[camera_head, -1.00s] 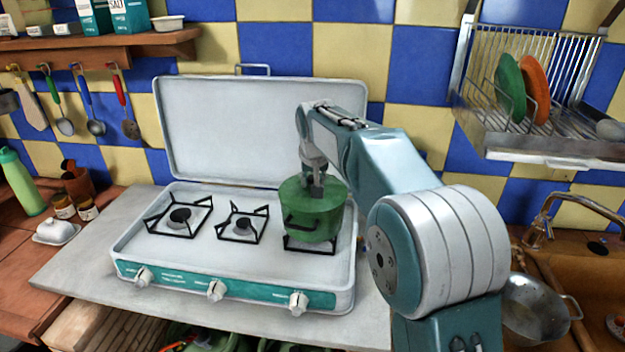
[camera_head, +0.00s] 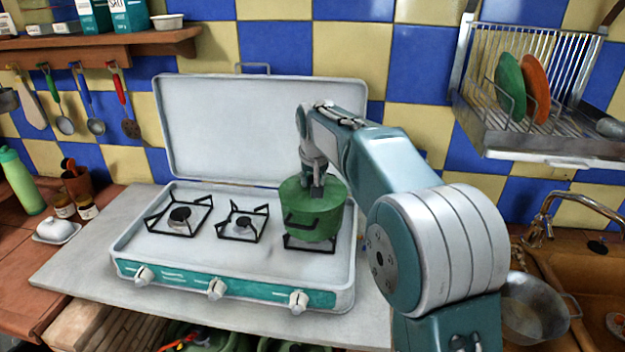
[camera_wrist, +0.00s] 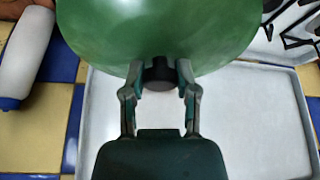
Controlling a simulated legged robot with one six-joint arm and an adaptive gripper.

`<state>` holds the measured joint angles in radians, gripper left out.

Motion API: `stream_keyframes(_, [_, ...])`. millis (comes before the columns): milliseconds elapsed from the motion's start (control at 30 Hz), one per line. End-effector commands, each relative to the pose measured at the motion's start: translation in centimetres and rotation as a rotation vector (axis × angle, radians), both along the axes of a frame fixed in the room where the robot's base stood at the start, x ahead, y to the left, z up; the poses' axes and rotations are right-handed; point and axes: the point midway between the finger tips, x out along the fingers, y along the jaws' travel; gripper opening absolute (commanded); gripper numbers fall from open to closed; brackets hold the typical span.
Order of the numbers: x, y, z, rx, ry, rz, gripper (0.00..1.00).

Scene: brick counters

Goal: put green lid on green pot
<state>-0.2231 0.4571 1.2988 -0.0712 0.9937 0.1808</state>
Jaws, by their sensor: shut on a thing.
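The green pot (camera_head: 314,221) stands on the right burner of the camping stove, with its dark handle facing the front. The green lid (camera_head: 326,186) lies over the top of the pot; whether it sits fully flush on the rim I cannot tell. In the wrist view the lid (camera_wrist: 160,35) fills the top of the picture, and its dark knob (camera_wrist: 158,72) is between my fingers. My gripper (camera_head: 317,187) is above the pot, shut on the lid's knob. The pot is hidden behind the lid in the wrist view.
The stove (camera_head: 255,262) has two bare burners to the left. Its raised cover (camera_head: 235,128) stands behind the pot. A dish rack (camera_head: 540,120) with plates hangs at the right, and a metal pan (camera_head: 535,310) is by the sink. A white butter dish (camera_head: 56,231) is at the left.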

Motion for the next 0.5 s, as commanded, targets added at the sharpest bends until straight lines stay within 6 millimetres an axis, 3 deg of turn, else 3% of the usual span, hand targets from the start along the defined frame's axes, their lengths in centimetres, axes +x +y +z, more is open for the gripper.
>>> stream_keyframes(267, [0.01, 0.00, 0.02, 0.000, -0.001, 0.000, 0.00])
stream_keyframes(300, [0.01, 0.00, 0.00, 0.000, -0.001, 0.000, 0.57])
stream_keyframes(333, [0.02, 0.00, 0.01, 0.000, -0.001, 0.000, 0.71])
stream_keyframes(367, [0.02, 0.00, 0.01, 0.000, -0.001, 0.000, 0.80])
stream_keyframes(500, [0.01, 0.00, -0.01, 0.000, -0.001, 0.000, 0.80])
